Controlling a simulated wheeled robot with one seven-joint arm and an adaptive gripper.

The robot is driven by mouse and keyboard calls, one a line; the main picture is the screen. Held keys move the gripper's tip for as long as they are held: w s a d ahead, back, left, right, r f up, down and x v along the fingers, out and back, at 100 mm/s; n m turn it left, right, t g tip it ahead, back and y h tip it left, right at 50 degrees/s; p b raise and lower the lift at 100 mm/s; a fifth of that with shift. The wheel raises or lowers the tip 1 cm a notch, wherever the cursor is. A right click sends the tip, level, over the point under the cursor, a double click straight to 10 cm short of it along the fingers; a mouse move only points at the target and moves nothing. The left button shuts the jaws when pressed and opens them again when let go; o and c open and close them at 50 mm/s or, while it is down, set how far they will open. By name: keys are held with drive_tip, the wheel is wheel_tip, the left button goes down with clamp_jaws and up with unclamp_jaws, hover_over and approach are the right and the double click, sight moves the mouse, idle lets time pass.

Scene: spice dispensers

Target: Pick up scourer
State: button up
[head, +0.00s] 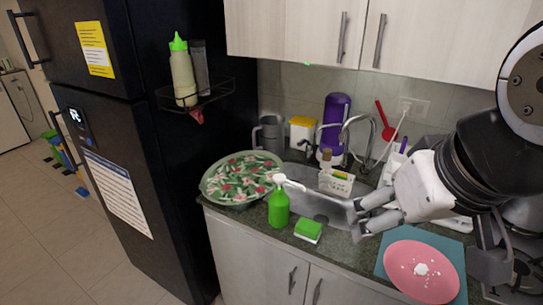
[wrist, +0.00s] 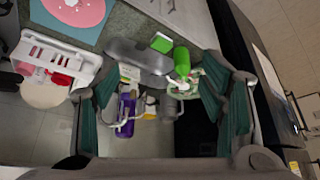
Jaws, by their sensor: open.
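The scourer (head: 309,230) is a small block with a green top and a white lower layer. It lies on the dark countertop (head: 262,236) near the front edge, just right of a green spray bottle (head: 279,207). My gripper (head: 358,217) is open and empty, to the right of the scourer in the head view and apart from it. In the wrist view the scourer (wrist: 161,43) shows as a small green patch, between and beyond the open fingers (wrist: 158,76).
The sink (head: 320,205) with a chrome tap lies behind the scourer. A floral bowl (head: 240,178) stands left of it. A pink plate (head: 421,271) on a teal mat (head: 385,262) lies to the right. A purple bottle (head: 336,125) stands behind the sink.

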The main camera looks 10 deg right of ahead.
drive_tip(key=o, duration=0.5)
drive_tip(key=shift+w+f, duration=0.1)
drive_tip(key=shift+w, duration=0.05)
drive_tip(key=m+g+h+b, duration=0.2)
drive_tip(key=m+h+b, duration=0.1)
drive_tip(key=m+b, duration=0.55)
hover_over(308, 227)
drive_tip(key=s+a+b, duration=0.2)
drive_tip(key=s+a, duration=0.1)
drive_tip(key=s, duration=0.1)
wheel_tip(308, 227, down, 22)
drive_tip(key=n, duration=0.1)
drive_tip(key=b+x, duration=0.1)
drive_tip(key=x, duration=1.2)
drive_tip(key=shift+w+f, duration=0.1)
drive_tip(key=shift+f, duration=0.35)
